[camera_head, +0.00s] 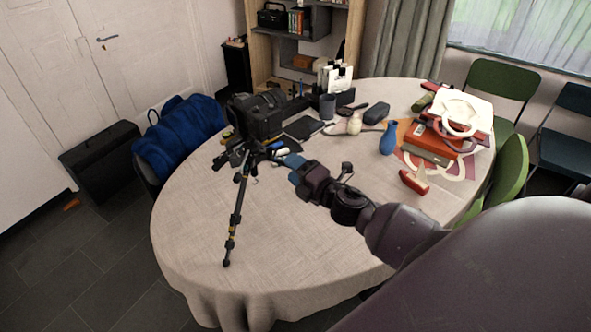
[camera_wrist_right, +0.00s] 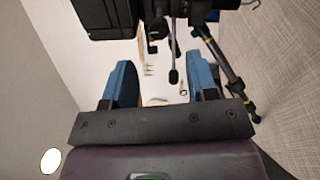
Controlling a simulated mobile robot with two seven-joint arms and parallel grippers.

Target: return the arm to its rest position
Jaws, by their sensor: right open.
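My right arm reaches across the table from the right in the head view. My right gripper (camera_head: 291,162) has blue fingers beside the camera tripod (camera_head: 240,200). In the right wrist view the fingers of this gripper (camera_wrist_right: 162,85) stand wide apart, with nothing between them. A black camera (camera_head: 258,115) sits on top of the tripod, and its dark body also shows in the wrist view (camera_wrist_right: 105,18). The tripod's leg (camera_wrist_right: 225,70) passes to the right of the fingers there. I cannot tell whether the gripper touches the tripod. My left gripper is not in view.
The round table (camera_head: 200,240) has a pale cloth and is bare at the front. A blue vase (camera_head: 388,138), books (camera_head: 430,145) and a red-and-white object (camera_head: 414,181) are on its right side. Green chairs (camera_head: 497,85) stand at right, a blue bag (camera_head: 180,135) at left.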

